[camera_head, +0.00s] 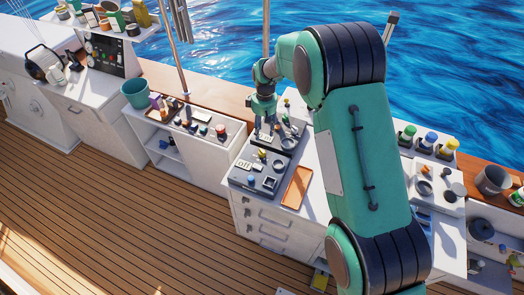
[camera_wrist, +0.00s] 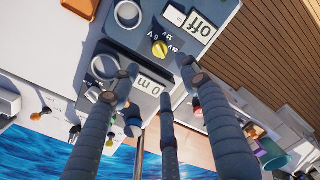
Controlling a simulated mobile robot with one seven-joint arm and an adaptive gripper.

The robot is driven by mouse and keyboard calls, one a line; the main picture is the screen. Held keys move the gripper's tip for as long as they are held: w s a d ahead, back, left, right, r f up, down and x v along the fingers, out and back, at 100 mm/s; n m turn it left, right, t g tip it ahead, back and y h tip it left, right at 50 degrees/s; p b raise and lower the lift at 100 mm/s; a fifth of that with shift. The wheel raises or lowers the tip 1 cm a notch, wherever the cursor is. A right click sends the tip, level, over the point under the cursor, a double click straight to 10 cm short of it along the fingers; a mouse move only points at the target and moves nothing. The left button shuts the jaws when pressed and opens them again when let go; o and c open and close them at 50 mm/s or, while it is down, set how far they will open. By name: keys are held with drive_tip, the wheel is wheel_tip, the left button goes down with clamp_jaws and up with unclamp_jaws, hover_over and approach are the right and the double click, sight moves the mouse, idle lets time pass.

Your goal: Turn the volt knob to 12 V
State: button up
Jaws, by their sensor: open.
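The volt knob (camera_wrist: 159,48) is small, round and yellow, on a grey panel (camera_wrist: 128,40) in the wrist view. Small volt markings stand around it, upside down in this view; its pointer direction is too small to tell. A display (camera_wrist: 201,28) beside it reads "off". My gripper (camera_wrist: 160,78) has its dark fingers spread apart, with nothing between them. The knob lies just beyond the fingertips in this view, with no contact visible. In the head view, my gripper (camera_head: 264,124) hangs over the rear panel, behind the yellow knob (camera_head: 262,154).
A second panel with a "0 m" display (camera_wrist: 150,86) lies under the fingers. An orange tray (camera_head: 297,187) lies right of the panels. A green bucket (camera_head: 135,93) stands on the left counter. Bottles with coloured caps (camera_head: 428,141) stand at the right. Water lies beyond the rail.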

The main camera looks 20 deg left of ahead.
sight(262, 153)
drive_tip(key=shift+f, duration=0.1)
drive_tip(key=shift+s+f+p, duration=0.2)
drive_tip(key=shift+f+p, duration=0.3)
drive_tip(key=shift+f, duration=2.9)
drive_tip(key=shift+s+f+p, duration=0.15)
drive_tip(key=shift+f+p, duration=0.3)
drive_tip(key=shift+f, duration=2.9)
clamp_jaws()
